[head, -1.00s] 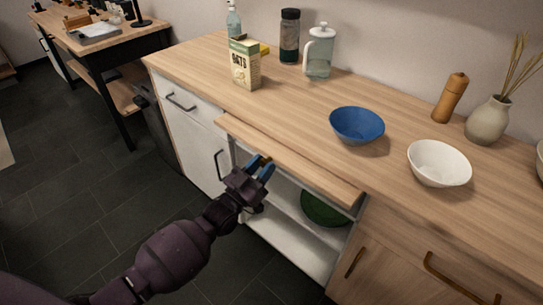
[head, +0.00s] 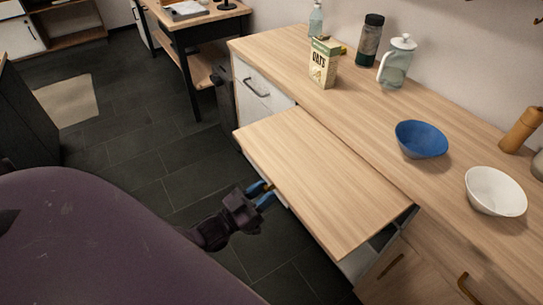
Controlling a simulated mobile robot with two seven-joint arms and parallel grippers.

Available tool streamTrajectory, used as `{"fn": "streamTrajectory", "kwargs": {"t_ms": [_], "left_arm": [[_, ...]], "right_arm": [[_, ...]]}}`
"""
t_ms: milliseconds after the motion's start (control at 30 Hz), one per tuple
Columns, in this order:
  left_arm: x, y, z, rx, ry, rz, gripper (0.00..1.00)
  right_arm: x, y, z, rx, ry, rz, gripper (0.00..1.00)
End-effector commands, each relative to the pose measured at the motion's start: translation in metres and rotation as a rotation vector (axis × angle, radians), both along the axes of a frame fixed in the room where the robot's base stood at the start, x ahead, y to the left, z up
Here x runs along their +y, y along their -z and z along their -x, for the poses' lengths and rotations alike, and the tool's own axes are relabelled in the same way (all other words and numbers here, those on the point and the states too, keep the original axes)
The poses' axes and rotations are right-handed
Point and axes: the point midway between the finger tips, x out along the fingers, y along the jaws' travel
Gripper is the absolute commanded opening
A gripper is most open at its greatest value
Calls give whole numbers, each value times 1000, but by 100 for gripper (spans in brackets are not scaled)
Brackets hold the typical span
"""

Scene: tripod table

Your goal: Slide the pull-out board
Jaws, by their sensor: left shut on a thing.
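The pull-out board (head: 318,182) is a flat light-wood panel sticking well out from under the countertop, level over the floor. My left gripper (head: 265,190) is at the board's front edge, left of its middle, with blue fingertips shut on it. The exact grip is partly hidden under the edge. My right gripper is not in view.
On the countertop (head: 360,125) stand an oats box (head: 323,64), a dark jar (head: 369,41), a glass pitcher (head: 396,64), a blue bowl (head: 421,139) and a white bowl (head: 495,191). The board's top is bare. Dark floor tiles (head: 130,140) lie open at left.

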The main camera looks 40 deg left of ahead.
Motion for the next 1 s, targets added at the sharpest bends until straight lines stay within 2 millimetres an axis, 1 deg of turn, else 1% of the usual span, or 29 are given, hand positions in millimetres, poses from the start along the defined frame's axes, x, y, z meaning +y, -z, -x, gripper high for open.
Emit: {"fn": "streamTrajectory", "kwargs": {"t_ms": [367,400,467,500,533,833,933,1000], "left_arm": [[0,0,2,0,0,0,0],[0,0,2,0,0,0,37],[0,0,1,0,0,0,47],[0,0,1,0,0,0,53],[0,0,1,0,0,0,56],[1,1,3,0,0,0,56],[3,4,8,1,-1,0,56],[6,8,16,4,-1,-1,56]], "right_arm": [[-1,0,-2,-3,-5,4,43],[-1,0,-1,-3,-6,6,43],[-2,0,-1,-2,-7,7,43],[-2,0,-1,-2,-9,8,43],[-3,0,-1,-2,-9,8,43],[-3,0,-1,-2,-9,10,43],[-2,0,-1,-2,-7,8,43],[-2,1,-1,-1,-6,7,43]]}}
